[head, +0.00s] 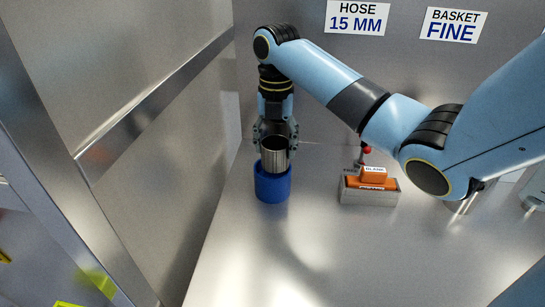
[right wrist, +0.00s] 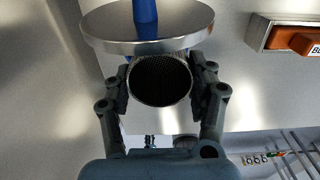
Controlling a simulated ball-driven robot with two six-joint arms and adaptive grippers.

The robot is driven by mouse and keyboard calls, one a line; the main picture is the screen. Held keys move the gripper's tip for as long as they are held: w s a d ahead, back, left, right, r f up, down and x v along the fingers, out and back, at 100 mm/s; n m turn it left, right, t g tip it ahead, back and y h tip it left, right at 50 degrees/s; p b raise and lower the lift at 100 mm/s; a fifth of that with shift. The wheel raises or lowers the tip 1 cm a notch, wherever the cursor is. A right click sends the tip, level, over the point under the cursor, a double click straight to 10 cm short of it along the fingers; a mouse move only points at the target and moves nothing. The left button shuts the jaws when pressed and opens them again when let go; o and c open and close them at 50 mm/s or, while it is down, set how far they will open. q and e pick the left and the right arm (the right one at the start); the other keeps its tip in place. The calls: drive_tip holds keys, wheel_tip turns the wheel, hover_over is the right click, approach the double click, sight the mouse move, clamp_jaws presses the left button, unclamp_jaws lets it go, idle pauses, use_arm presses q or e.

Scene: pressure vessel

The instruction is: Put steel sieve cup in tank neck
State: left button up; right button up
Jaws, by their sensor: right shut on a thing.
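The steel sieve cup (head: 280,157) is a shiny cylinder in the head view, upright, with its open top facing up. My right gripper (head: 275,135) comes from above and is shut on it. The cup's lower end is at a blue cylinder (head: 272,187); I cannot tell whether it is inside it or just above. In the right wrist view the cup (right wrist: 160,82) sits between the fingers (right wrist: 162,90), its dark mesh inside showing. A steel disc (right wrist: 110,30) overlaps its upper edge there. I cannot make out the tank neck for certain. My left gripper is not in view.
A grey tray (head: 352,196) with orange blocks, one labelled BLANK (head: 373,172), stands right of the blue cylinder. A red-tipped lever (head: 366,150) is behind it. Signs on the back wall read HOSE 15 MM (head: 357,17) and BASKET FINE (head: 453,25). The front steel surface is clear.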

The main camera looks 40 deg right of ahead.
sight(273, 159)
drive_tip(key=shift+w+f, duration=0.25)
drive_tip(key=shift+w, duration=0.15)
drive_tip(key=shift+f, duration=2.05)
drive_tip(key=o, duration=1.2)
drive_tip(key=shift+f, duration=0.15)
drive_tip(key=shift+c, duration=0.2)
wheel_tip(273, 159, up, 12)
drive_tip(key=shift+r+p, duration=0.2)
drive_tip(key=shift+p, duration=0.2)
